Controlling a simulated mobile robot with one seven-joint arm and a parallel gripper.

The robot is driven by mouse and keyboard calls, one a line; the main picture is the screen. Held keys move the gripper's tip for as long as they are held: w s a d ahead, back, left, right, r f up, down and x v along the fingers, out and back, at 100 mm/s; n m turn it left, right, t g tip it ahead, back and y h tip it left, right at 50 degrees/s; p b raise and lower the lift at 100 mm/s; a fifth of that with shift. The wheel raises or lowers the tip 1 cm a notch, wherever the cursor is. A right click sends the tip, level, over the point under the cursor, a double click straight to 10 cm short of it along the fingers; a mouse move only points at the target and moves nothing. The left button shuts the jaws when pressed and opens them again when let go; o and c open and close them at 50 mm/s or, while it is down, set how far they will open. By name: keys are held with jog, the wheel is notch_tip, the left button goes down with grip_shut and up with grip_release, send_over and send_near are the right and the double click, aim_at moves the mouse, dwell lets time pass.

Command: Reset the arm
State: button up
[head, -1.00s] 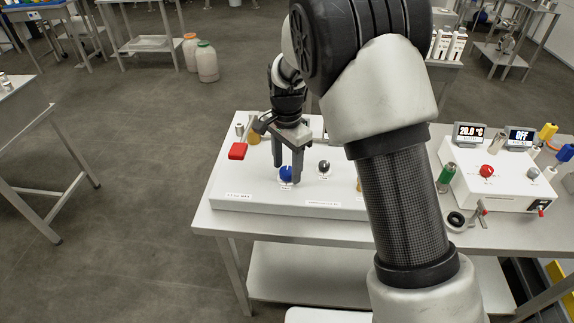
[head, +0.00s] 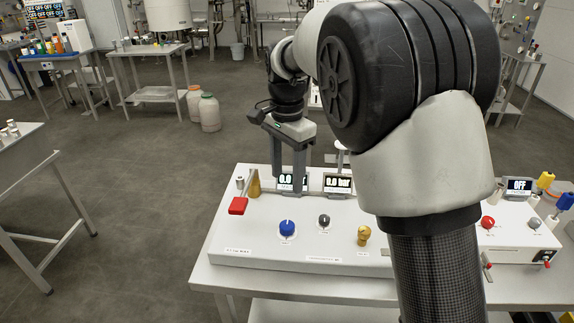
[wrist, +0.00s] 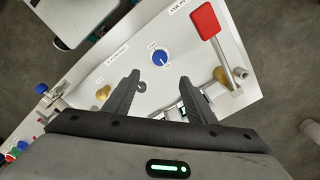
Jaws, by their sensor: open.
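My gripper (head: 287,190) hangs above the back of a white control panel (head: 225,250) in the head view, fingers pointing down. It is open and empty. In the wrist view the two fingers (wrist: 162,82) are spread apart, with the panel and its blue knob (wrist: 160,57) beyond them. The blue knob also shows in the head view (head: 287,228), in front of the gripper and apart from it. My arm covers the right end of this panel.
The panel carries a red-handled lever (head: 238,205), a black knob (head: 324,220), a brass knob (head: 363,235) and two displays (head: 338,182). A second white box with a red knob (head: 487,222) stands at right. Open floor (head: 130,210) lies left of the table.

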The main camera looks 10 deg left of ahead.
jog(key=shift+r, duration=0.95)
jog(key=s+d+r+n+t+y+p, duration=0.15)
jog(key=s+d+r+n, duration=0.25)
jog(key=s+d+r, duration=0.7)
jog(key=s+d+f+n+t, duration=0.1)
jog(key=s+d+n+t, duration=0.1)
jog(key=s+d, duration=0.2)
jog(key=s+d+f+n+t+h+p, duration=0.1)
jog(key=s+d, duration=0.4)
jog(key=s, duration=0.5)
jog(key=shift+f+n+t, duration=0.45)
jog(key=shift+n+t, duration=0.1)
jog(key=shift+n, duration=0.45)
jog(key=shift+h, duration=0.25)
